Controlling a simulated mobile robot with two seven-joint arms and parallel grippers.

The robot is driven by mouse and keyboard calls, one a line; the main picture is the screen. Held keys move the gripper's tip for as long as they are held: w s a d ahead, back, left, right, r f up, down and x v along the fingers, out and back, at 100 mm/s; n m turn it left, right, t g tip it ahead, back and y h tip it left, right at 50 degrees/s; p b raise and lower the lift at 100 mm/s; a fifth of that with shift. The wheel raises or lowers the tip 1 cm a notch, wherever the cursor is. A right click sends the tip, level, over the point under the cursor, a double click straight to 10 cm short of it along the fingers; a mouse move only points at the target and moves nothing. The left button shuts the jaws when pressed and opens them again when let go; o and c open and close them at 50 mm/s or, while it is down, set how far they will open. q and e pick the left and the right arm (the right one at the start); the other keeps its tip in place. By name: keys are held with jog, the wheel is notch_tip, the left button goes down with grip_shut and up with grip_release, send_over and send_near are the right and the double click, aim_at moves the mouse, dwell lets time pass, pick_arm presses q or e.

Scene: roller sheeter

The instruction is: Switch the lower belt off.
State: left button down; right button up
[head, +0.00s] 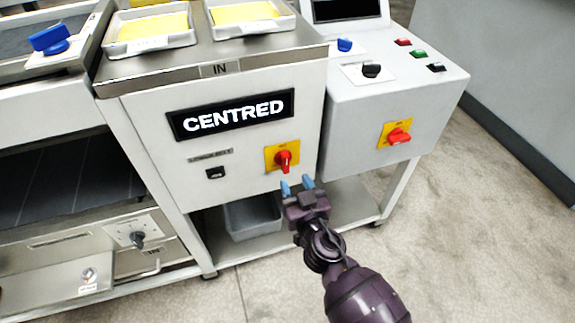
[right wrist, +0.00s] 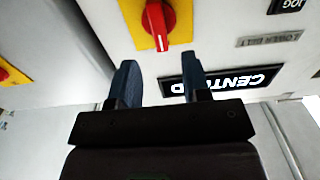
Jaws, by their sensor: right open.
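A red rotary switch (head: 284,160) on a yellow plate sits on the white front panel, below the lit "CENTRED" display (head: 232,114). Its handle stands roughly upright in the head view. The switch shows large in the right wrist view (right wrist: 157,22). A small label (head: 210,154), which reads as "LOWER BELT" in the right wrist view (right wrist: 270,38), is left of it in the head view, above a small black control (head: 215,172). My right gripper (head: 296,184) is open and empty, just below the red switch and apart from it. My left gripper is not in view.
A second red switch (head: 398,136) on yellow is on the grey control box to the right. Blue, black, red and green controls sit on its sloped top. Trays with yellow slabs (head: 150,28) rest on the bench above. A grey bin (head: 250,219) stands on the lower shelf.

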aim_at(284, 167)
jog(key=shift+x, duration=3.2)
grip_shut()
jog(key=shift+f+n, duration=0.1)
jog(key=shift+n, duration=0.2)
jog(key=n+b, duration=0.1)
jog(key=n, duration=0.2)
jog(key=shift+n, duration=0.4)
jog(key=n, duration=0.4)
jog(key=shift+s+a, duration=0.1)
jog(key=shift+a, duration=0.05)
jog(key=n, duration=0.5)
jog(key=shift+a+f, duration=0.1)
jog(key=shift+f+n, duration=0.15)
jog(key=shift+n, duration=2.05)
